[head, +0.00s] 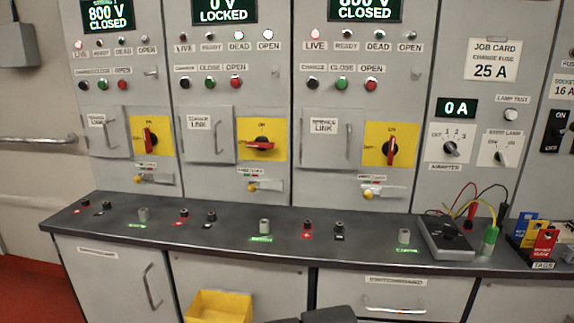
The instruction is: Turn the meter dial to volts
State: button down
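The meter (440,248) is a grey box lying on the right part of the dark counter. Its black dial (449,228) is on the top face; the dial's setting and markings are too small to read. Red, black and yellow leads run up and to the right from it. A green-and-yellow probe-like piece (490,238) stands just right of the meter. My gripper is not in view; only dark shapes, perhaps part of my arm, show at the bottom edge, well left of and below the meter.
A rack of tags (535,240) stands at the counter's right end. Terminals and grey posts line the counter (290,240) left of the meter. Panels with yellow-plated red switches (390,146) rise behind. A yellow bin (218,306) sits below the counter at left.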

aim_at(450, 232)
jog(key=j+z, duration=0.1)
jog(key=z, duration=1.2)
jog(key=k+l, duration=0.05)
